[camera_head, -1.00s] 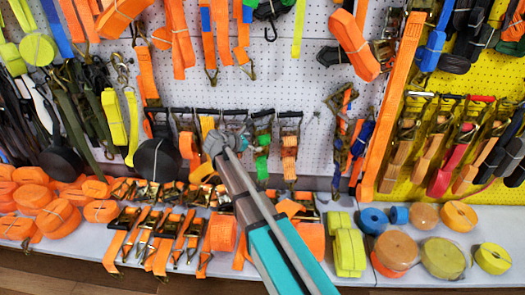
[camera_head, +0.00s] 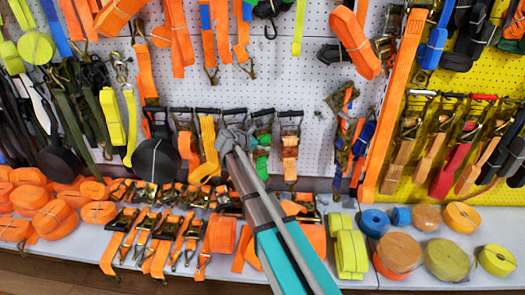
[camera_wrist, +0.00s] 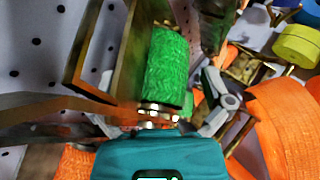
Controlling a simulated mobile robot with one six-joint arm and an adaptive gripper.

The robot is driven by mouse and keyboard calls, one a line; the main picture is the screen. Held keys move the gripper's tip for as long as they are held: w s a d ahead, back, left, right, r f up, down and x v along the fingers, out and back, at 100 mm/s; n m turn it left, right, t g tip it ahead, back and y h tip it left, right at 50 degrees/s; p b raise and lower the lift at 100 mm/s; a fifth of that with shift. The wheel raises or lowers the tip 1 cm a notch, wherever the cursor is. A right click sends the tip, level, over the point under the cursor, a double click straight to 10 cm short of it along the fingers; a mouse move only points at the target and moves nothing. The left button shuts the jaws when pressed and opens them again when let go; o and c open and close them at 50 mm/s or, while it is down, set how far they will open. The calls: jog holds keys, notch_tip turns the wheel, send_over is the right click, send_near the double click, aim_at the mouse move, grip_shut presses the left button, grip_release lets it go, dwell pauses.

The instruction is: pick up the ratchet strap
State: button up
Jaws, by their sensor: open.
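Several ratchet straps hang in a row on the white pegboard; which one is meant, I cannot tell. One with green webbing (camera_head: 262,160) hangs just right of my gripper (camera_head: 236,139). Its neighbour with orange webbing (camera_head: 289,148) hangs further right, and one with yellow-orange webbing (camera_head: 208,140) hangs to the left. In the wrist view, a green webbing roll (camera_wrist: 168,68) in a metal ratchet frame fills the centre, close ahead of my gripper's teal body. My gripper is open, with nothing seen held. Contact with the strap is unclear.
A grey shelf (camera_head: 205,268) below holds orange rolls (camera_head: 55,218), several orange ratchets, and yellow and blue rolls (camera_head: 375,220). A long orange strap (camera_head: 401,105) hangs at the right, before the yellow panel (camera_head: 488,75). Neighbouring straps hang close on both sides.

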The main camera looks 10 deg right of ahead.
aim_at(259, 133)
dwell(0.3)
jog(key=c, duration=1.3)
jog(key=shift+r, duration=0.15)
jog(key=shift+c, duration=0.2)
jog(key=shift+w+r+p, duration=0.1)
jog(key=shift+r+p, duration=1.75)
jog(key=shift+p, duration=0.1)
grip_shut()
jog(key=s+a, duration=0.4)
jog(key=s, duration=1.3)
jog(key=shift+s+a+f, duration=0.2)
jog(key=shift+s, duration=0.15)
